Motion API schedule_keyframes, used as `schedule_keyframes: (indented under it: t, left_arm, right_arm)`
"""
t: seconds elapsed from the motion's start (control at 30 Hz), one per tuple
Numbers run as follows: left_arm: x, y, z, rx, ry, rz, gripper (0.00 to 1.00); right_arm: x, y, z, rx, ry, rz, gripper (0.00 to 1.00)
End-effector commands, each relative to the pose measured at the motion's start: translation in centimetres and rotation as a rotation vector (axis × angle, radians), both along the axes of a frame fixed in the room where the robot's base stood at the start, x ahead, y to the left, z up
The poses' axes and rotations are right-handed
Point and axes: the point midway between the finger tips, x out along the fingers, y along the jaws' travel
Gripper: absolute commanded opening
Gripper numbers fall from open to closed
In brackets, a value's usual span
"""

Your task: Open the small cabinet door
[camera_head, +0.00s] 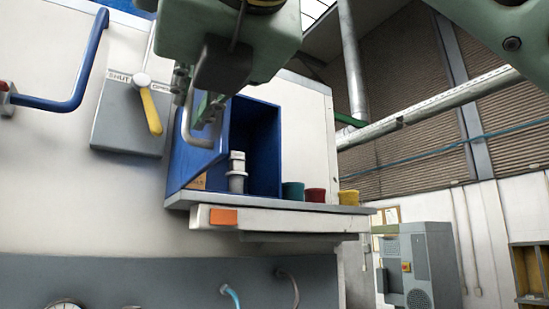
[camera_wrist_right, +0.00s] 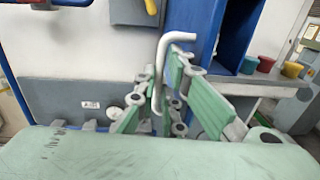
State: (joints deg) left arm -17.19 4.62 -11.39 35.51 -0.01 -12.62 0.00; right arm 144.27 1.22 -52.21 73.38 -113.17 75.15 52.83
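The small blue cabinet (camera_head: 262,140) stands open at the front, its inside visible. Its blue door (camera_head: 190,160) is swung outward on the left side and shows in the wrist view too (camera_wrist_right: 192,25). A pale bent handle (camera_head: 187,128) is on the door's outer face; it also shows in the right wrist view (camera_wrist_right: 163,55). My right gripper (camera_head: 196,100) comes down from above at the handle. In the wrist view its green fingers (camera_wrist_right: 164,88) converge with the handle bar between them and look shut on it; the exact contact is partly hidden. My left gripper is not in view.
A grey-white fitting (camera_head: 237,172) stands in the cabinet opening. Teal, red (camera_head: 315,195) and yellow (camera_head: 349,197) cups line the ledge on the right. A grey box with a yellow lever (camera_head: 151,112) and a blue rail handle (camera_head: 85,75) are on the left panel.

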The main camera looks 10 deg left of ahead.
Motion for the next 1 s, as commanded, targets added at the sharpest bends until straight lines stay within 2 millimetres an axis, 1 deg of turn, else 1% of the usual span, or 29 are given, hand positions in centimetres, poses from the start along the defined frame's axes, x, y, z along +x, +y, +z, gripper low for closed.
schedule_keyframes:
  t: [0.03,0.17,0.47,0.57,0.67,1.0]
  left_arm:
    - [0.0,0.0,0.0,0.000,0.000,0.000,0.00]
    - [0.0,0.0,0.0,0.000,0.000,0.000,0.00]
    - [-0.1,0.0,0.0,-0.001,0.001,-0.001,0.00]
    - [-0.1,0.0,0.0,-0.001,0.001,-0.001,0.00]
    - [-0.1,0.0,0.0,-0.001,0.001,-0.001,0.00]
    - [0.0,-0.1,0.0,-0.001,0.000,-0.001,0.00]
  right_arm:
    - [0.0,-0.1,0.1,0.002,0.001,-0.001,0.14]
    - [0.0,-0.1,0.0,0.002,0.003,-0.001,0.26]
    - [0.0,0.0,-0.1,0.000,0.005,0.000,0.26]
    - [-0.4,-0.4,-0.1,0.001,0.005,0.000,0.26]
    - [-1.5,-1.3,0.0,0.001,0.003,0.001,0.26]
    - [-6.9,-5.9,0.0,0.002,0.001,0.000,0.26]
